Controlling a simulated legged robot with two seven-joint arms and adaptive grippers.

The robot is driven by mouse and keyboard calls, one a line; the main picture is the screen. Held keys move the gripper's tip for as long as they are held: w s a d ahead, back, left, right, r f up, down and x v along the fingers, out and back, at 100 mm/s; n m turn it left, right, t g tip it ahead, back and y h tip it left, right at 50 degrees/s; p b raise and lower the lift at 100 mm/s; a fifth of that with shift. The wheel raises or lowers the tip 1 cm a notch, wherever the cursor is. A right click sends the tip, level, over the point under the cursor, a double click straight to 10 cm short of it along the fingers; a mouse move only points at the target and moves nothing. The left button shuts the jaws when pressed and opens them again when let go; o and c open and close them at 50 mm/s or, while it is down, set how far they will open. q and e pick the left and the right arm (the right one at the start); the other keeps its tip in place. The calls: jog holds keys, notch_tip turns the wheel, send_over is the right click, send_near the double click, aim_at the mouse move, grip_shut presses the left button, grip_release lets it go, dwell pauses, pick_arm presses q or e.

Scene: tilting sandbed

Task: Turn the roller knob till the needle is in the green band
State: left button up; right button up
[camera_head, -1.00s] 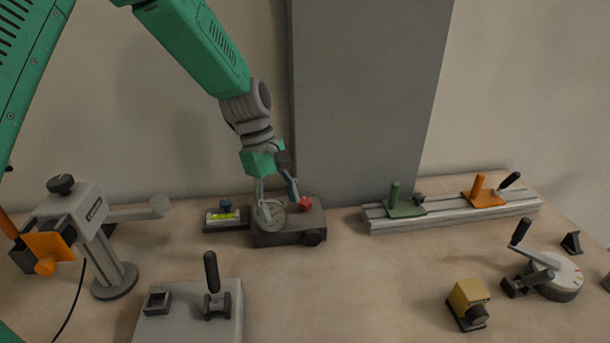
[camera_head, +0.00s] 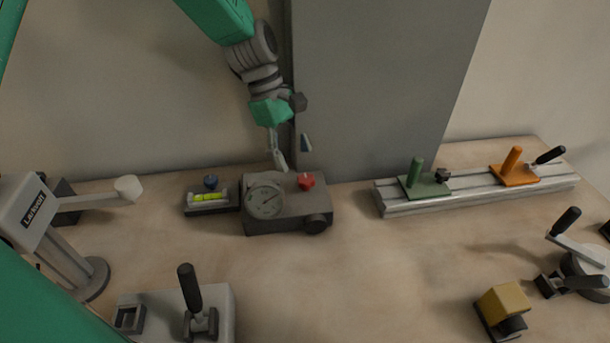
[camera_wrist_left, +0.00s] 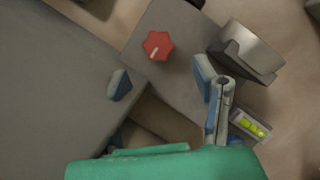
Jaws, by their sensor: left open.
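A dark grey box (camera_head: 290,208) stands near the wall. The needle's place against any green band is too small to tell. A red lobed knob (camera_head: 306,181) is on the box top, and a black round knob (camera_head: 318,223) is at its lower right front. I cannot tell which is the roller knob. My left gripper (camera_head: 291,153) is open and empty, above the back of the box, apart from both knobs. The left wrist view shows the red knob (camera_wrist_left: 158,45) beyond the spread fingers (camera_wrist_left: 166,92).
A rail (camera_head: 470,193) with green and orange slides stands right. A lever plate (camera_head: 224,302), grey stand (camera_head: 92,276), yellow block (camera_head: 505,304) and crank dial (camera_head: 585,262) are nearer. The middle table is clear.

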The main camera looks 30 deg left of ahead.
aim_at(304, 178)
pick_arm(q)
jog(key=x, duration=0.4)
jog(key=shift+a+f, duration=0.2)
jog(key=shift+a, duration=0.15)
jog(key=d, duration=0.3)
jog(key=shift+d+f+b, duration=0.15)
jog(key=shift+d+b, duration=0.05)
jog(key=shift+b, duration=0.1)
jog(key=shift+d, duration=0.15)
jog(key=shift+a+f, duration=0.15)
jog(key=shift+a, duration=0.95)
jog(key=c, duration=1.1)
jog(key=shift+a+f, duration=0.1)
jog(key=shift+a, duration=0.25)
jog(key=shift+c, duration=0.2)
jog(key=shift+s+d, duration=0.15)
jog(key=shift+d, duration=0.45)
pick_arm(e)
jog(key=shift+f, duration=0.3)
pick_arm(q)
jog(key=shift+a, duration=0.1)
pick_arm(e)
jog(key=shift+a, duration=0.1)
